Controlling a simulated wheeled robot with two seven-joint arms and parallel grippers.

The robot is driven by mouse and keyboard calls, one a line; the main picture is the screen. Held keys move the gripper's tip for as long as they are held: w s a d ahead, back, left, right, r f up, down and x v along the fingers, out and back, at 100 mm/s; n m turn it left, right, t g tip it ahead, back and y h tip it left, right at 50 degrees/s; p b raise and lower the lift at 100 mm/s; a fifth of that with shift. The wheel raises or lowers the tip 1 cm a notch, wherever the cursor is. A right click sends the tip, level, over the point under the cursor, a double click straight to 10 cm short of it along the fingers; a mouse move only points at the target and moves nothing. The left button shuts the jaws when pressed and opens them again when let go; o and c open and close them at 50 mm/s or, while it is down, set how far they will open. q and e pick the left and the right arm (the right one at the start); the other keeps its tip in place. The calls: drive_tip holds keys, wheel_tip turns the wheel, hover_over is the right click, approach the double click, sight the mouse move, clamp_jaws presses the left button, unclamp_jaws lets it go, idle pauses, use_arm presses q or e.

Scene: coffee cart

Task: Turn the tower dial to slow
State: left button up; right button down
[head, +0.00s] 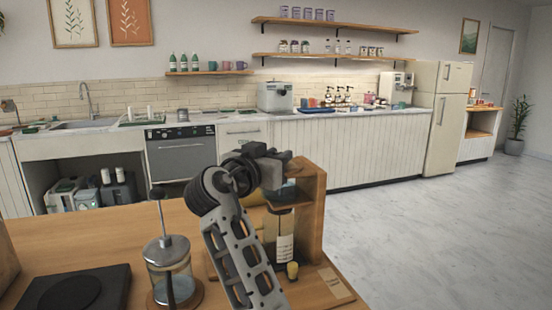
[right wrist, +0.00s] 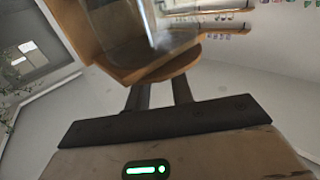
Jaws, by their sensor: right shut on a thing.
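The wooden drip tower (head: 313,210) stands on the wooden counter in the head view, with a glass vessel in its upper part and a labelled bottle (head: 284,238) below. My right gripper (head: 278,178) is at the tower's upper part, beside the glass vessel. In the right wrist view my two fingers (right wrist: 160,95) stand a little apart and reach under the tower's rounded wooden shelf (right wrist: 165,68), below the glass vessel (right wrist: 135,30). Their tips are hidden there, shut on what seems to be the dial. The dial and its setting cannot be seen. My left gripper is out of view.
A French press (head: 168,262) stands on the counter left of my right arm, and a black scale (head: 75,292) lies farther left. The floor to the right is clear.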

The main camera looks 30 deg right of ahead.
drive_tip(key=c, duration=1.2)
unclamp_jaws()
drive_tip(key=shift+d, duration=0.1)
drive_tip(key=b+v, duration=0.3)
drive_tip(key=v, duration=1.3)
drive_tip(key=shift+f, duration=0.1)
